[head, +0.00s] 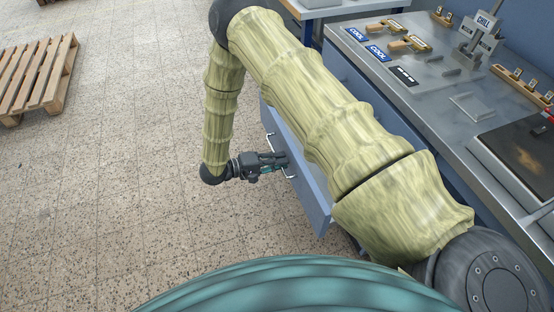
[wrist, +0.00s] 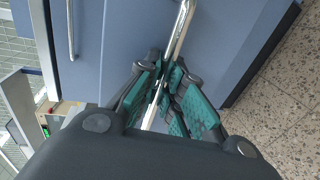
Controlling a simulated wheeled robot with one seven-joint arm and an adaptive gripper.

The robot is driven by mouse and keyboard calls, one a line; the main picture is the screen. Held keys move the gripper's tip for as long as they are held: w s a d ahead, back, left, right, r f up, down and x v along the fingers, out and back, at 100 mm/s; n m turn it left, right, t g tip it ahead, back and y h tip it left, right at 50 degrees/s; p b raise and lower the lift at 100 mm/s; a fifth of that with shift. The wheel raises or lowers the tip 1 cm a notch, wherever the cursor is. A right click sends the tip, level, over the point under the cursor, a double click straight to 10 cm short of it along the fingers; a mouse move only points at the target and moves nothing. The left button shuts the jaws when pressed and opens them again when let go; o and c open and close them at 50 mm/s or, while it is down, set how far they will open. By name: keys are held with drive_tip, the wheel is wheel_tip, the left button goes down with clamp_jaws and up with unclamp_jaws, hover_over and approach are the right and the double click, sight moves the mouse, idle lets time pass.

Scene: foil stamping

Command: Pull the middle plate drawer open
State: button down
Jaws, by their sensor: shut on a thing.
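A blue drawer front (head: 312,199) shows below the bench, left of my arm in the head view. It seems to stand out from the cabinet, but my arm hides how far and what is inside. Its silver bar handle (head: 291,174) is on the outer face. My gripper (head: 277,161) reaches it from the left and is shut around the bar. In the wrist view, the dark and teal fingers of my gripper (wrist: 170,88) close on the handle (wrist: 182,28), with the blue front (wrist: 225,45) behind. I cannot tell which drawer of the stack it is.
Another handle (wrist: 70,28) is on the neighbouring blue panel in the wrist view. The metal bench top (head: 440,88) holds stamping tools, labelled blue plates and a dark pad. A wooden pallet (head: 38,75) lies at far left. The speckled floor (head: 110,190) before the drawer is clear.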

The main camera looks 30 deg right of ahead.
drive_tip(key=c, duration=1.5)
unclamp_jaws()
drive_tip(key=v, duration=1.2)
drive_tip(key=shift+f, duration=0.1)
